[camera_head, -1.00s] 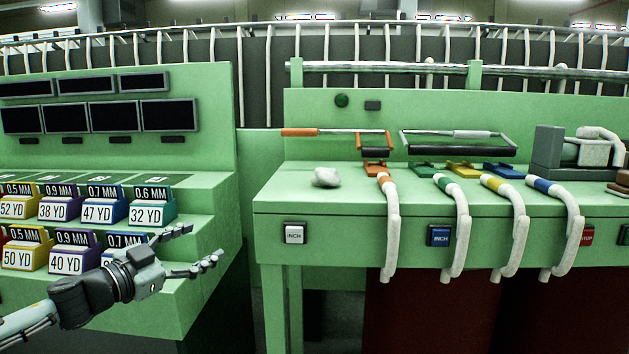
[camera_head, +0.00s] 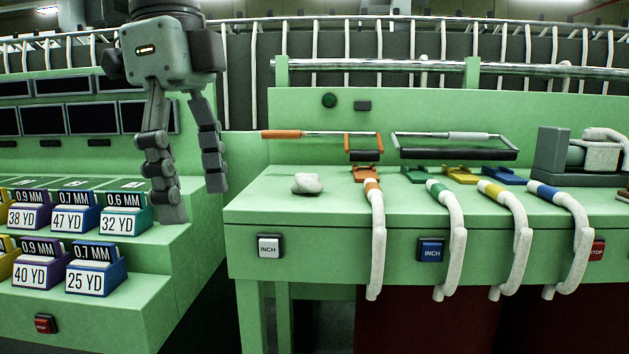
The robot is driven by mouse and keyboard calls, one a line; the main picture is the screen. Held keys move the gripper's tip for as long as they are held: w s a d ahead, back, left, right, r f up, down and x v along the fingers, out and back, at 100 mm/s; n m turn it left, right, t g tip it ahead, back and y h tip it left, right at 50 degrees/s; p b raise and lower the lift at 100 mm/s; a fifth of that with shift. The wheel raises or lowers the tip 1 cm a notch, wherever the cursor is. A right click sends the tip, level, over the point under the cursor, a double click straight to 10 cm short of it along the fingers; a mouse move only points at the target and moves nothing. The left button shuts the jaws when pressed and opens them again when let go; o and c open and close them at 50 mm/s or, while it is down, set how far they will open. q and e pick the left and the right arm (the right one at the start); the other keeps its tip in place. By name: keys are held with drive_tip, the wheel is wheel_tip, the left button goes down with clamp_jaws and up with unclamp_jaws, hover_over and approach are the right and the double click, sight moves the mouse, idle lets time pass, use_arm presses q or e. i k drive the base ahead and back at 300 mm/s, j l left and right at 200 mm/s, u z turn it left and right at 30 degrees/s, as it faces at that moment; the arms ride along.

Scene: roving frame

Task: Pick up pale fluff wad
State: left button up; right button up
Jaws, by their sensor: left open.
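The pale fluff wad (camera_head: 307,184) is a small whitish lump lying on the green bench top (camera_head: 262,204), near its left end. My left gripper (camera_head: 196,207) hangs in the upper left of the head view with its fingers pointing down. My right gripper does not show.
A stepped rack (camera_head: 150,300) with several labelled colored blocks stands at left. A grey machine (camera_head: 553,150) stands far right. Bench top around the wad is clear.

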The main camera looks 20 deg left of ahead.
sight(304, 183)
drive_tip(key=i, duration=1.25)
